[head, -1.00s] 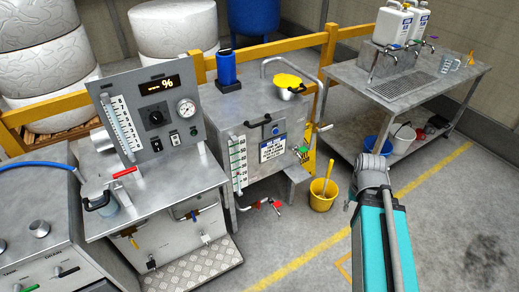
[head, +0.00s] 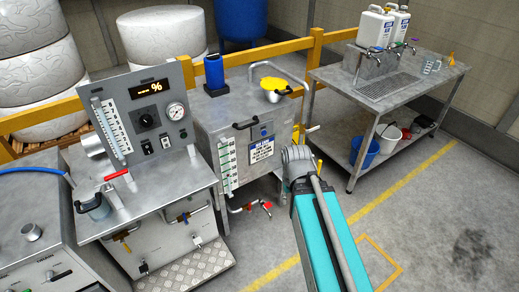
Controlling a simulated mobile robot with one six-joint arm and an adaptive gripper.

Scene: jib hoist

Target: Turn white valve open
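A small pale handle (head: 198,242), which may be the white valve, sits low on the front panel of the left steel bench (head: 150,208); it is too small to tell its position. A yellow-handled valve (head: 124,237) and a dark blue-handled valve (head: 183,217) are on the same panel. A red-handled valve (head: 265,205) is on the pipe under the middle steel tank (head: 205,130). My teal arm reaches up from the lower right in front of the tank's right side. My gripper does not show, so its state is hidden.
An upright panel (head: 140,112) with a display and gauge stands on the left bench. A chequered step plate (head: 195,270) lies before it. A steel table (head: 385,95) with jugs stands at the back right. The floor (head: 430,230) at the right is clear.

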